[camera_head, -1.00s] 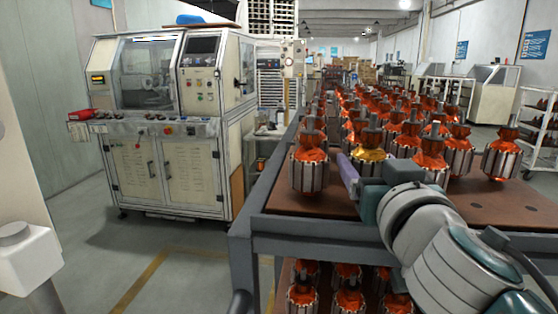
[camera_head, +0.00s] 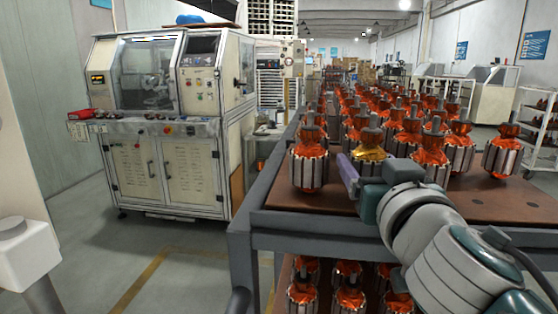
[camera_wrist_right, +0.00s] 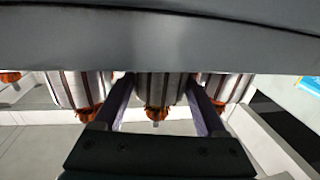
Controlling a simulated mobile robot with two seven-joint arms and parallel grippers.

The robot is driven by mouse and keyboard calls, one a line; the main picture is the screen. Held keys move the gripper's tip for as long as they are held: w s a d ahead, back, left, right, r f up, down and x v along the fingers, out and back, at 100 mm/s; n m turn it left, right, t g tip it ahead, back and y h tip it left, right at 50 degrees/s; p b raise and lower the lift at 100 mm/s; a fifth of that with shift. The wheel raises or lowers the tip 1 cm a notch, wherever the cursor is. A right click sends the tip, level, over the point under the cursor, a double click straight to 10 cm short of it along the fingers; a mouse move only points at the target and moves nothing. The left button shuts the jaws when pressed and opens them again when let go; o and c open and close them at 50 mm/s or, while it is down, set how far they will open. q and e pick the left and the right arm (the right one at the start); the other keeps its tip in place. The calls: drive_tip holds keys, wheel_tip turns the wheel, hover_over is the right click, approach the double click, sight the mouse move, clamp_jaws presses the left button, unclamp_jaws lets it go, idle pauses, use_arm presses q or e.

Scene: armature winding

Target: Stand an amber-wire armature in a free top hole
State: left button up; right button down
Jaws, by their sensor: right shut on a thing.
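The amber-wire armature (camera_head: 369,150) stands upright at the front of the rack's brown top (camera_head: 400,203), among orange-wire armatures (camera_head: 309,165). Its yellow winding and shaft show above my right gripper (camera_head: 355,172), and its lower part is hidden behind the gripper. In the right wrist view the two purple fingers of my right gripper (camera_wrist_right: 158,100) lie on either side of an armature (camera_wrist_right: 158,88), shut on it. I cannot tell whether its foot is clear of the top. A dark hole (camera_head: 447,208) shows bare on the brown top at the front right. My left gripper is out of view.
Orange-wire armatures stand close on both sides of the held one and in rows behind. More armatures (camera_head: 349,290) stand on the lower shelf. The rack's grey frame (camera_head: 247,228) edges the front. A machine (camera_head: 170,120) stands at left, with open floor between.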

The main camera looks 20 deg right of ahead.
drive_tip(key=shift+r, duration=0.1)
unclamp_jaws()
drive_tip(key=shift+s+f, duration=0.1)
drive_tip(key=shift+f, duration=0.1)
drive_tip(key=b+v, duration=0.3)
drive_tip(key=v, duration=0.6)
drive_tip(key=shift+s+a, duration=0.2)
drive_tip(key=shift+s, duration=0.15)
drive_tip(key=shift+r, duration=0.15)
